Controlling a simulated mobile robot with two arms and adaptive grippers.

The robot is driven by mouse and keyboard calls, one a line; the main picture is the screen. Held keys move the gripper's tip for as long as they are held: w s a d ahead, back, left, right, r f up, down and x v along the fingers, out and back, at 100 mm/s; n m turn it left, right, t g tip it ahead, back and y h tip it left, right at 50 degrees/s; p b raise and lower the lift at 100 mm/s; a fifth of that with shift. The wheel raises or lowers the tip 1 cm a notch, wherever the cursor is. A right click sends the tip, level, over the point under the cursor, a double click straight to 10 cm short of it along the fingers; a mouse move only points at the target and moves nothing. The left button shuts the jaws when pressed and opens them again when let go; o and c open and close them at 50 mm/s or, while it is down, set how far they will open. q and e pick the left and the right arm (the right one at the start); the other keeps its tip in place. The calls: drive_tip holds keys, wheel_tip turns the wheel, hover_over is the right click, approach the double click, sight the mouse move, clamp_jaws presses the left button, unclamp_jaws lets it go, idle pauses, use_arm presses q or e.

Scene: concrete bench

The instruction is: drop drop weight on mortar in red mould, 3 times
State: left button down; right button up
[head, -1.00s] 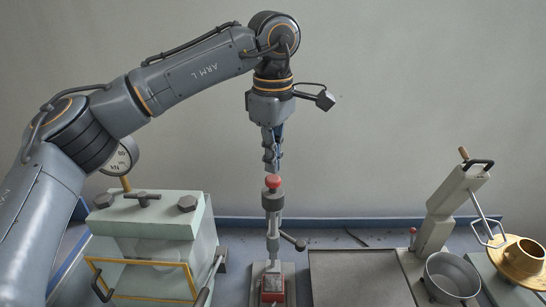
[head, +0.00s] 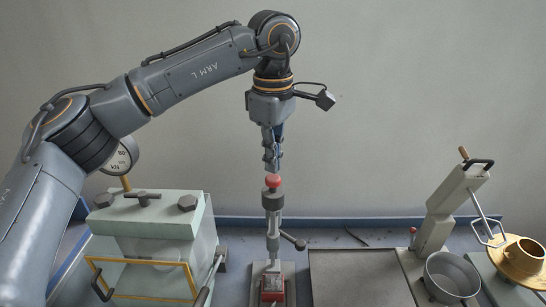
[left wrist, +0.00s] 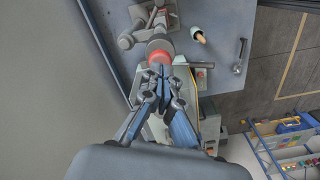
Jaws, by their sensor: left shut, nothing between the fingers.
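The drop-weight device (head: 273,222) stands upright as a narrow grey column with a red knob (head: 273,181) on top and a side lever (head: 294,241). The red mould (head: 272,286) sits at its foot, and the mortar inside cannot be made out. My left gripper (head: 272,169) points straight down right above the red knob, shut and empty, its tips at or just over the knob. In the left wrist view the shut fingers (left wrist: 161,72) lie close to the red knob (left wrist: 159,54); whether they touch it I cannot tell. My right gripper is not in view.
A pale green machine (head: 150,215) with a yellow-framed guard and a dial gauge (head: 121,158) stands on the left. A dark flat plate (head: 355,278) lies right of the device. Further right are a mixer (head: 445,208), its metal bowl (head: 452,276) and a brass-coloured ring (head: 520,262).

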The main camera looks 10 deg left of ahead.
use_arm(q)
drive_tip(key=shift+f, duration=0.15)
drive_tip(key=shift+f+b, duration=0.7)
drive_tip(key=shift+f, duration=0.35)
drive_tip(key=shift+r+p, duration=1.7)
drive_tip(key=shift+r, duration=0.45)
drive_tip(key=shift+f, duration=0.1)
